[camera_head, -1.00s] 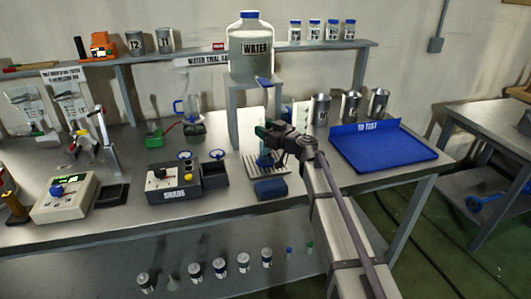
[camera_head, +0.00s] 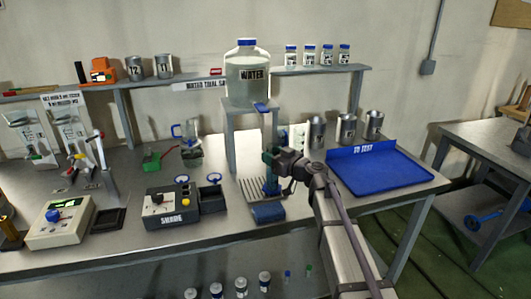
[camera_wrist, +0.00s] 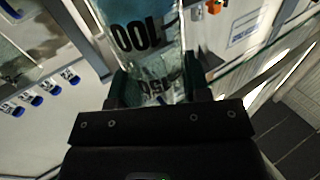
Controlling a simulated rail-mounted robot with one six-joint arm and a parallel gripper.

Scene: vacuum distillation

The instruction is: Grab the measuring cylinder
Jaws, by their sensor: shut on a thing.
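The measuring cylinder (camera_head: 270,186) is clear with a blue tint and stands about upright at the slatted drip tray (camera_head: 249,190), below the tap of the water jug. I cannot tell whether its base touches the tray. My gripper (camera_head: 270,160) is shut around the cylinder's body from the right. In the wrist view the cylinder (camera_wrist: 140,40) shows large dark numbers, including 100, and sits between the green fingers of my gripper (camera_wrist: 158,92). The fingers and arm hide part of it.
The water jug (camera_head: 247,80) stands on a raised stand just above and behind. A blue block (camera_head: 268,213) lies in front of the drip tray. A blue tray (camera_head: 385,168) is to the right, empty. Metal beakers (camera_head: 347,129) stand behind it. A dark device (camera_head: 172,207) sits left.

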